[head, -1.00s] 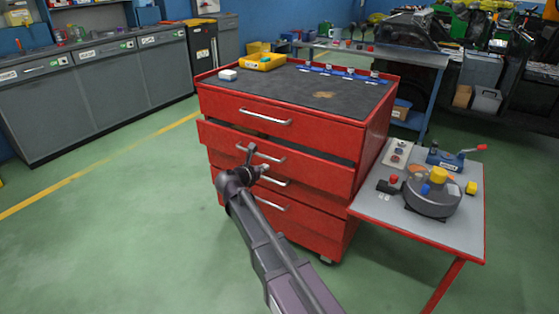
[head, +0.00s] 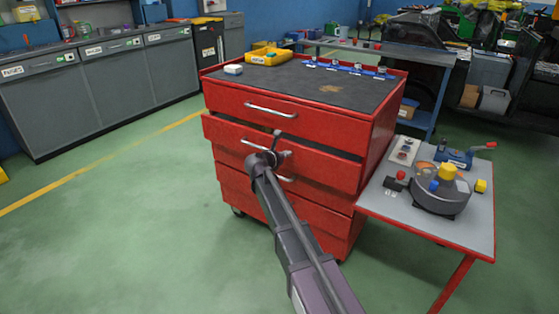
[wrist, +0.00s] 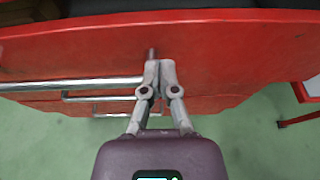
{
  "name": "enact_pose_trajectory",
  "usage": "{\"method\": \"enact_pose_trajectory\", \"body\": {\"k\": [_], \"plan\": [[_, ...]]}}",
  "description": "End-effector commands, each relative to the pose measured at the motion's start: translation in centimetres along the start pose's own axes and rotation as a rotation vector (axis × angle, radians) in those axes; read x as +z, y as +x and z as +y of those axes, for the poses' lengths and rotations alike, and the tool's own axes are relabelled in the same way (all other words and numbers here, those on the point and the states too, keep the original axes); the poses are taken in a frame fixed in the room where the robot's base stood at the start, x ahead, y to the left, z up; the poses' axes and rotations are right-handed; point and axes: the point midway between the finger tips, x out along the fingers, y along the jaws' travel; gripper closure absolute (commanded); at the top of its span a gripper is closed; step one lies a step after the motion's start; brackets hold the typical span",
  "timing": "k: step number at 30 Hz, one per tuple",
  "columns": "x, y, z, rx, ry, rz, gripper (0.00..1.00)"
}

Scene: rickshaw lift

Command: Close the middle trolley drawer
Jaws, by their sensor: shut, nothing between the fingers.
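The red tool trolley (head: 385,140) has several stacked drawers with silver bar handles. The drawer below the top one (head: 225,131) sticks out, with a dark gap above its front panel. The other drawers look shut. The sticking-out drawer's front also shows in the wrist view (wrist: 235,45), with its handle (wrist: 60,84) to the left of my fingers. My gripper (head: 277,134) is shut and empty, at the front of that drawer near the handle's right end. In the wrist view its fingertips (wrist: 160,64) overlap the red panel; I cannot tell if they touch it.
A side table (head: 400,212) with a round grey device (head: 440,195) stands right of the trolley. A yellow tray (head: 268,56) lies on the trolley top. Grey cabinets (head: 105,90) line the back left.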

Motion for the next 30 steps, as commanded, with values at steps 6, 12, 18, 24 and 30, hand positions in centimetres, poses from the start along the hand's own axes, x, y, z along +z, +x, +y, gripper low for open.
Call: {"method": "enact_pose_trajectory", "body": {"k": [6, 12, 18, 24, 30], "plan": [[0.7, 1.9, 0.1, 0.001, 0.001, 0.0, 1.0], [0.8, 2.3, 0.0, 0.001, 0.001, 0.001, 1.0], [0.8, 2.3, 0.0, 0.001, 0.001, 0.0, 1.0], [0.8, 2.3, 0.3, 0.004, 0.0, 0.0, 1.0], [0.9, 2.7, 1.7, 0.02, -0.005, 0.001, 1.0]]}}
